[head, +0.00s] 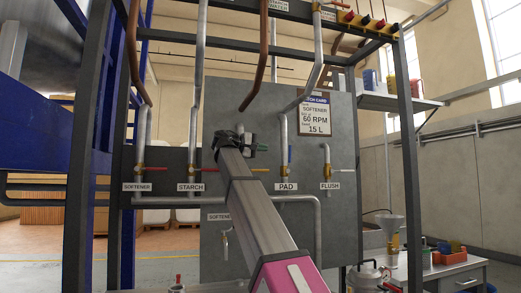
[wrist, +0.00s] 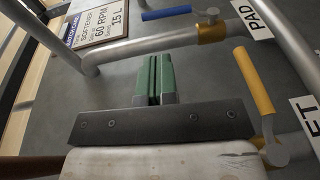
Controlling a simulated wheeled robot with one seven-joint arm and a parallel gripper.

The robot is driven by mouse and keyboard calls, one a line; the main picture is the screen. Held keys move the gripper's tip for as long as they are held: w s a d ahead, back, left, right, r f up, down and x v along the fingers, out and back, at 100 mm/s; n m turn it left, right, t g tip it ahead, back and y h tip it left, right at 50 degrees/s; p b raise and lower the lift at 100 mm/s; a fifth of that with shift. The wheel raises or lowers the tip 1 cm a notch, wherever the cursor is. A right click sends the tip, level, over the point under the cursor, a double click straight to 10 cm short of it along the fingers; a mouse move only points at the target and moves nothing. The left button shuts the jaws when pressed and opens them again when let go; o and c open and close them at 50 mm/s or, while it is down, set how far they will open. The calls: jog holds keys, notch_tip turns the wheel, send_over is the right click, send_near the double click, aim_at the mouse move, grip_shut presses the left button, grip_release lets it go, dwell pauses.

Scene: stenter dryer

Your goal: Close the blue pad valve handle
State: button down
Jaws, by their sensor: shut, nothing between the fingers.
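The blue pad valve handle (head: 289,154) stands upright along its pipe, above the PAD label (head: 286,187). In the wrist view the blue handle (wrist: 167,13) lies at the top, parallel to the pipe, left of its pivot and brass valve body (wrist: 212,33). My gripper (head: 264,147) is in front of the grey panel, just left of the blue handle in the head view. In the wrist view my gripper (wrist: 153,62) shows green fingers together, empty and apart from the blue handle. My arm hides part of the panel and the neighbouring valve.
A yellow handle (wrist: 254,80) sits close right of my fingers, crosswise to its pipe. Red handles (head: 152,169) are at left, and a pale FLUSH handle (head: 341,170) at right. A recipe card (head: 314,115) hangs above. Vertical pipes crowd the panel.

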aim_at(289, 159)
jog(key=x, duration=1)
jog(key=shift+w+d, duration=0.15)
jog(key=shift+d, duration=0.1)
